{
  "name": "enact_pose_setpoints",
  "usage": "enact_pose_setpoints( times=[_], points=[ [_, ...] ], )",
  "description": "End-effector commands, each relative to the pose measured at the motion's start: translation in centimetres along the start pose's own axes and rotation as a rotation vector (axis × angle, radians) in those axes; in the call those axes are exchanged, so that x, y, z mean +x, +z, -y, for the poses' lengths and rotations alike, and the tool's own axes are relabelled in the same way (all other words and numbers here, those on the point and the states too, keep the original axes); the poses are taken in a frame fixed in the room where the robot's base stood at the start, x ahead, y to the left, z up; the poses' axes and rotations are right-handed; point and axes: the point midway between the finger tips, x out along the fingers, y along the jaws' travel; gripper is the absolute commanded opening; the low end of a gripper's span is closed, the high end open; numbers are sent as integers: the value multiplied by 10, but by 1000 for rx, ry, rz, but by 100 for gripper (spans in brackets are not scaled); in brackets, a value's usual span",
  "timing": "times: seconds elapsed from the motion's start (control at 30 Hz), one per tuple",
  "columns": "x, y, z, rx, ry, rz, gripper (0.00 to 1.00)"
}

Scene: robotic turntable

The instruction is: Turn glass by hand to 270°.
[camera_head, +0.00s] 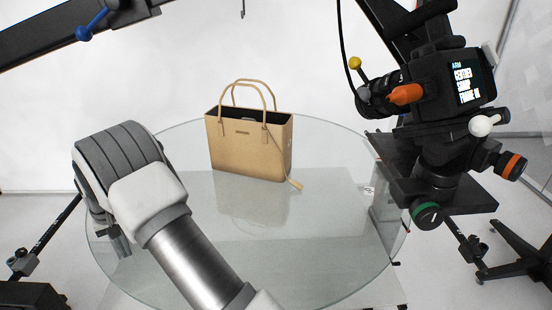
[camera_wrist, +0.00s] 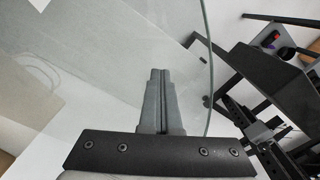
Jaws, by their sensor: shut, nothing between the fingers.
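The round glass turntable (camera_head: 325,268) fills the middle of the head view. A tan handbag (camera_head: 250,148) with two raised handles and a hanging tag stands upright on it, toward the back. My gripper (camera_head: 118,245) is at the left edge of the glass in the head view, mostly hidden behind my own wrist. In the wrist view my gripper (camera_wrist: 161,72) is shut and empty, with its fingertips over the glass (camera_wrist: 130,60), inside its curved rim. I cannot tell whether the fingertips touch the glass.
A camera rig (camera_head: 440,110) with coloured knobs hangs at the right, close to the glass edge. A dark beam (camera_head: 60,38) crosses the upper left. Black stand parts (camera_wrist: 262,75) lie beyond the rim in the wrist view. The front of the glass is bare.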

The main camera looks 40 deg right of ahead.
Motion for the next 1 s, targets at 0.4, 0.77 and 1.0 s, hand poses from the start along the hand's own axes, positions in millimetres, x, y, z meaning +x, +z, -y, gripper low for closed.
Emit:
enact_pose_setpoints(
  times=[0.4,0.77,1.0],
  points=[
    [5,-10,4,0,4,9,0],
    [5,-26,9,-1,3,8,0],
    [4,-37,12,0,4,10,0]
  ],
)
